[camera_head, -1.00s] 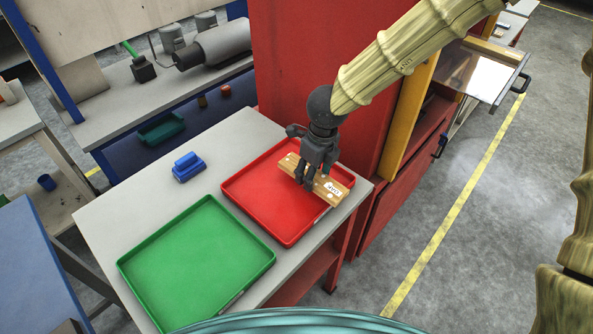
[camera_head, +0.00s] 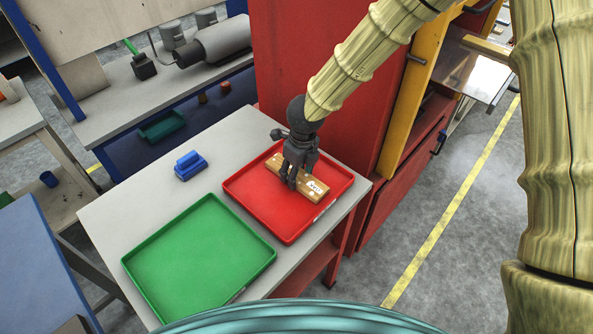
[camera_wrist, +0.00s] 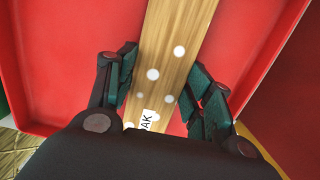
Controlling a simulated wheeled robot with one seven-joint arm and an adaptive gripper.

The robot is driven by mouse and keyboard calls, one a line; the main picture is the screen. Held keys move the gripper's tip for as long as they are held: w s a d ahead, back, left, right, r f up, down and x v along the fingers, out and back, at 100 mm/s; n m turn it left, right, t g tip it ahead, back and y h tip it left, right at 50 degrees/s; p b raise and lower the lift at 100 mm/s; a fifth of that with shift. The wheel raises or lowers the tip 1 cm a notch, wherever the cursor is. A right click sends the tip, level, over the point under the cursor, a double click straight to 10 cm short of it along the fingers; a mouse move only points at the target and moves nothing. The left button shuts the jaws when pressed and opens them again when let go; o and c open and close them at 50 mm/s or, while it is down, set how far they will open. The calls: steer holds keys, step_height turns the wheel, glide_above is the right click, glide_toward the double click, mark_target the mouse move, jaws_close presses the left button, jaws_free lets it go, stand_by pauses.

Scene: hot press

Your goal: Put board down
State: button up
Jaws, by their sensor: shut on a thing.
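The wooden board (camera_head: 314,188) is tan with white dots and a white label. It is in or just over the red tray (camera_head: 330,205); I cannot tell whether it touches the tray floor. My gripper (camera_head: 291,184) is shut on the board near its middle and hides part of it. In the wrist view the board (camera_wrist: 172,45) runs between the two fingers of my gripper (camera_wrist: 165,95), with the red tray (camera_wrist: 60,60) around it. The label there reads "AK" in part.
An empty green tray (camera_head: 200,255) lies beside the red tray on the grey table (camera_head: 130,205). A blue object (camera_head: 189,166) sits at the table's back. A red machine (camera_head: 310,60) stands directly behind the red tray.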

mark_target(301, 178)
steer(key=shift+f, duration=0.15)
steer(key=o, duration=1.1)
steer(key=r, duration=0.8)
steer(key=s+d+r+b, duration=0.1)
steer(key=r, duration=0.3)
steer(key=shift+r, duration=0.15)
